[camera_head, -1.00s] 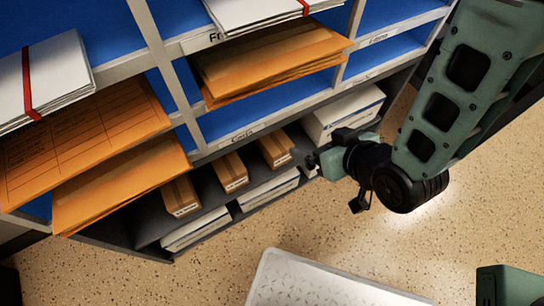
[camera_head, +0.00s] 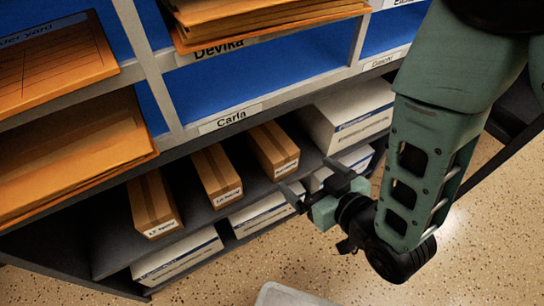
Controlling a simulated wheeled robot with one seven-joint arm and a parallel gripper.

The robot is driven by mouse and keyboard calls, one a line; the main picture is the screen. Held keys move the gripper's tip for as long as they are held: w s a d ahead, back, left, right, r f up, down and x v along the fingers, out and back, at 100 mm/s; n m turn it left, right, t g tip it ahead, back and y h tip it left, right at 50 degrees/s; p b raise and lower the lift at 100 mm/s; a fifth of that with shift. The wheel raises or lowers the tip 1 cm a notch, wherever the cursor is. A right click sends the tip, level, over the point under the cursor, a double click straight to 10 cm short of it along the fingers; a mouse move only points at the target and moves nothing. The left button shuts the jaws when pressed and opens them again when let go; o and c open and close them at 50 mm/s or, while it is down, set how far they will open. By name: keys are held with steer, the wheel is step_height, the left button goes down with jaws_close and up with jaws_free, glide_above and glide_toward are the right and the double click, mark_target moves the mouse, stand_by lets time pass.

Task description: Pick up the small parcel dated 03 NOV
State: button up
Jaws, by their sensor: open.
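Three small brown parcels stand side by side on the dark shelf below the blue pigeonholes: a left one (camera_head: 152,200), a middle one (camera_head: 214,172) and a right one (camera_head: 270,148). Each has a darker tape strip along its top and a white label on its front end. The label print is too small for me to tell for sure which one says 03 NOV. My gripper (camera_head: 311,181) is open and empty. It is in front of the shelf, just right of the right parcel, its fingers pointing left toward the parcels. No contact shows.
White boxes stand below the parcels (camera_head: 178,262), and a larger white box (camera_head: 348,118) is right of them. Orange envelopes (camera_head: 75,145) stick out at the left. The shelf edge labelled Carla (camera_head: 230,119) overhangs the parcels. A pale tray (camera_head: 285,296) shows at the bottom.

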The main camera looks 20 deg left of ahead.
mark_target(287, 159)
steer(key=b+x, duration=0.4)
steer(key=x, duration=0.4)
steer(key=shift+w+a+f+b, duration=0.1)
steer(key=shift+w+a+b, duration=0.15)
steer(key=shift+b, duration=0.1)
steer(key=b+x, duration=0.3)
steer(key=x, duration=0.1)
steer(key=shift+w+a+f, duration=0.1)
steer(key=shift+w+f, duration=0.1)
steer(key=shift+f, duration=0.05)
steer(key=shift+w+a+b, duration=0.2)
steer(key=shift+a+b, duration=0.05)
steer(key=shift+b, duration=0.05)
steer(key=shift+r, duration=0.1)
steer(key=c, duration=1.3)
steer(key=shift+o, duration=0.2)
steer(key=shift+r, duration=0.1)
